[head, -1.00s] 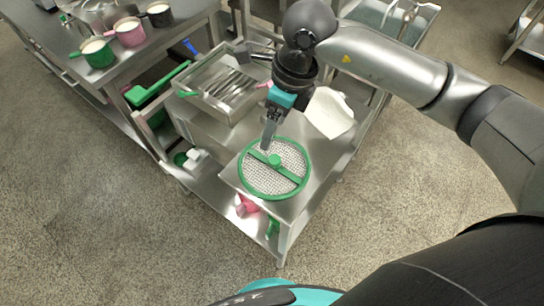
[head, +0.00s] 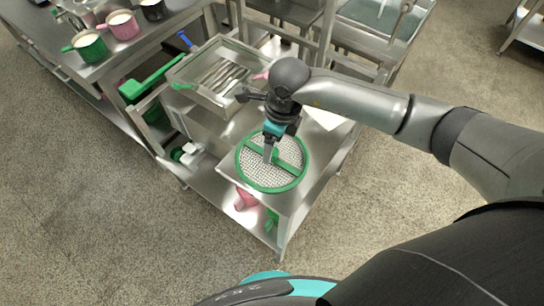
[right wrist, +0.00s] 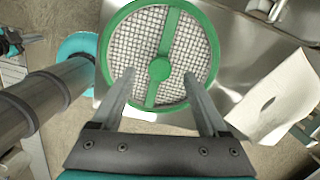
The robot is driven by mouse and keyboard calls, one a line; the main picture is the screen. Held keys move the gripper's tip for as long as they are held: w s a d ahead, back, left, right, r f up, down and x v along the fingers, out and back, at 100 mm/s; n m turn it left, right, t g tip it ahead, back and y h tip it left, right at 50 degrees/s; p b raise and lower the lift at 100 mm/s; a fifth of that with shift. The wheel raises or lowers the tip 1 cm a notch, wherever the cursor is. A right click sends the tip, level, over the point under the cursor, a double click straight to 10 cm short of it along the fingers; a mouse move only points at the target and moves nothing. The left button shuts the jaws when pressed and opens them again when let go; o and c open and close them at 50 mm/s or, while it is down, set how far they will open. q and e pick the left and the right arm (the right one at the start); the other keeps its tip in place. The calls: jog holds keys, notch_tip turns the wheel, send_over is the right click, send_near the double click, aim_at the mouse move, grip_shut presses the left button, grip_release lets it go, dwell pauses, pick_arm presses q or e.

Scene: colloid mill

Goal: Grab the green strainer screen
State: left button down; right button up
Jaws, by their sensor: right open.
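The green strainer screen (head: 258,175) is a round mesh disc with a green rim, a green crossbar and a round centre knob. It lies flat on the corner of the steel table. My right gripper (head: 269,156) is above the screen and hides part of its crossbar and the knob. In the right wrist view the strainer screen (right wrist: 193,42) is ahead of the gripper (right wrist: 158,75), with the knob between the two spread, empty fingers. I cannot tell whether the fingertips touch it.
A steel tray (head: 205,92) with metal utensils stands behind the screen. A white sheet (right wrist: 275,98) lies to the right of it. Green, pink and black cups (head: 124,25) stand on the table at the far left. A pink item (head: 245,199) sits on the lower shelf.

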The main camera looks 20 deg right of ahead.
notch_tip(320, 180, down, 3)
jog(key=shift+w+a+r, duration=0.1)
jog(key=shift+a+r, duration=0.05)
jog(key=shift+r, duration=0.1)
grip_shut()
dwell(0.4)
